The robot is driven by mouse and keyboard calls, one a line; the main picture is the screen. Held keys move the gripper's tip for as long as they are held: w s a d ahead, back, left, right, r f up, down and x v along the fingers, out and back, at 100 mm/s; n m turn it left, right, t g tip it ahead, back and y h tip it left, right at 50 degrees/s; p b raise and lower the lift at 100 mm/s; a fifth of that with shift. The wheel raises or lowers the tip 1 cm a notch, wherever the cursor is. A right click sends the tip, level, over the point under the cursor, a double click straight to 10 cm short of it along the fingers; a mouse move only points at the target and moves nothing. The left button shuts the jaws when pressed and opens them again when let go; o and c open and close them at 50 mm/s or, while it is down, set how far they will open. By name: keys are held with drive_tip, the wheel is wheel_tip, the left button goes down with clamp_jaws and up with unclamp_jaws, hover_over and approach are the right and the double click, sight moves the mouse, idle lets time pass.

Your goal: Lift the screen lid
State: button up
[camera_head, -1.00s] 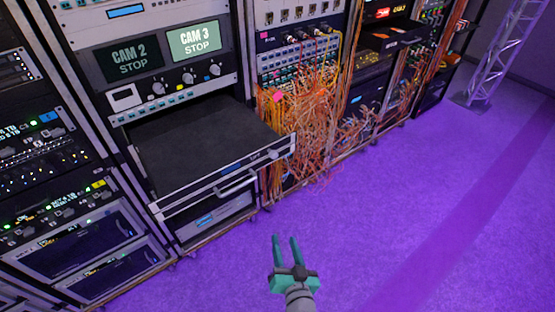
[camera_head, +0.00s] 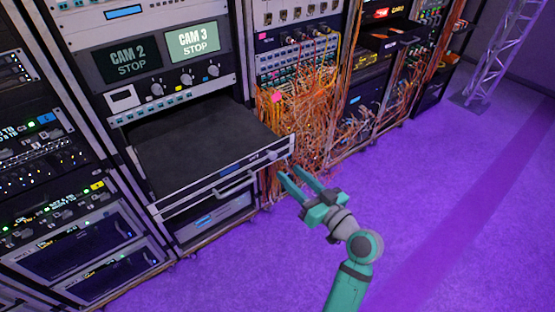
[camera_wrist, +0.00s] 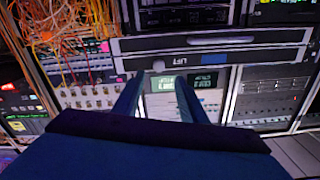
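The screen lid (camera_head: 205,140) is a flat black panel on a drawer pulled out of the rack, lying level and closed. Its front edge carries a small blue label and a pale handle bar (camera_head: 235,182). In the wrist view, which looks upside down, the lid's front edge (camera_wrist: 265,57) spans the frame, with a label reading "LIFT" inverted. A round knob (camera_wrist: 158,66) sits on that edge. My gripper (camera_head: 290,172) is open and empty, just off the drawer's right front corner and apart from it. Its fingers also show in the wrist view (camera_wrist: 160,88).
Orange cables (camera_head: 310,120) hang in a tangle from the rack right of the drawer, close to my fingertips. A panel with CAM 2 and CAM 3 screens (camera_head: 165,60) is above the drawer. Purple floor (camera_head: 440,190) is clear to the right. A metal truss (camera_head: 495,50) stands at the back right.

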sight(275, 157)
drive_tip(key=x, duration=0.8)
drive_tip(key=shift+w, duration=0.15)
drive_tip(key=shift+w, duration=0.1)
clamp_jaws()
